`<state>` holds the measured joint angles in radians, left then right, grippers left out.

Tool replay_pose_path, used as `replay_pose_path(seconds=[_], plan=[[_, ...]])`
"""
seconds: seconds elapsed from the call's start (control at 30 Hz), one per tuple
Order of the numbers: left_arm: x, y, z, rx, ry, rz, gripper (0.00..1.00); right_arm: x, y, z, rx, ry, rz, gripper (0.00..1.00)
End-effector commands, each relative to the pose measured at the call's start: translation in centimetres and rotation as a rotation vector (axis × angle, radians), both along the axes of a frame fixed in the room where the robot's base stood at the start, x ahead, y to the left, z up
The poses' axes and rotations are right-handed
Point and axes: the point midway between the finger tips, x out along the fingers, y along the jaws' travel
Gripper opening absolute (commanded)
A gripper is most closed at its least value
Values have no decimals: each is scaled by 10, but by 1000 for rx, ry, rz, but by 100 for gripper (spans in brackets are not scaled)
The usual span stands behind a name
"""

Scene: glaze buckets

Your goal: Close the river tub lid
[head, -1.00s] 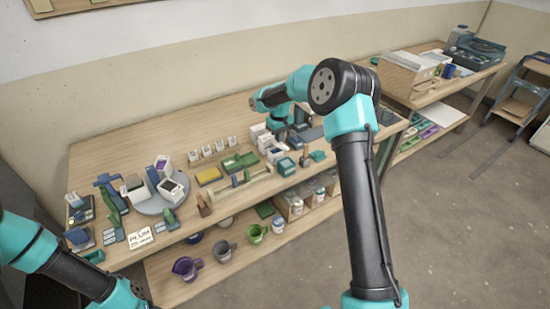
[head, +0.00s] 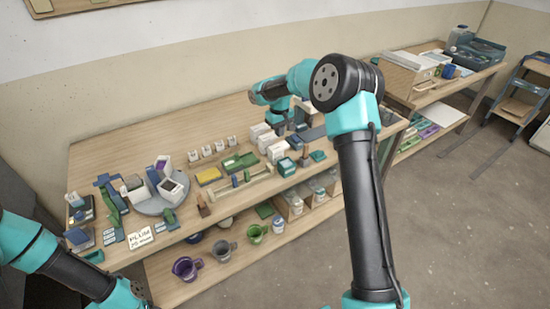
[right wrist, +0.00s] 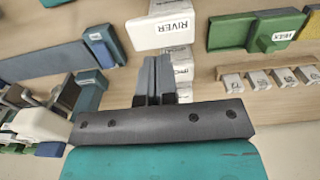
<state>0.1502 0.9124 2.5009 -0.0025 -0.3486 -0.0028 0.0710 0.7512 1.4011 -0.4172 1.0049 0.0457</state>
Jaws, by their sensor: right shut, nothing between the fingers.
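The white tub labelled RIVER (right wrist: 165,28) is at the top middle of the right wrist view, just beyond my fingertips. Its upper part is cut by the picture edge, so I cannot tell how its lid stands. In the head view it seems to be the front one of the white tubs (head: 277,151). My right gripper (right wrist: 154,64) is shut and empty, its fingertips close to the RIVER label; I cannot tell whether they touch it. In the head view my right gripper (head: 282,124) is partly hidden among the tubs. My left arm shows at lower left, its gripper out of view.
Other white pieces (right wrist: 183,70) line up behind my fingers. A green block labelled IBEX (right wrist: 258,30) and a row of white tags (right wrist: 258,78) lie to the right. A long blue-grey slab (right wrist: 45,62) lies to the left. A round grey turntable (head: 150,207) holds boxes.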

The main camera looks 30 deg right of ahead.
Motion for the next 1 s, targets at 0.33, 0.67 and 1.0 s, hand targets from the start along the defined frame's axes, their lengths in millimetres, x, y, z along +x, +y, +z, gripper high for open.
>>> replay_pose_path(seconds=[0.33, 0.67, 1.0], plan=[[0, 0, 0, 0, 0, 0, 46, 1, -4, 28, 0, -1, 0, 0], [0, 0, 0, 0, 0, 0, 46, 1, -6, 43, 0, -1, 0, 0], [0, 0, 0, 0, 0, 0, 46, 1, -6, 43, 0, 0, 0, 0]])
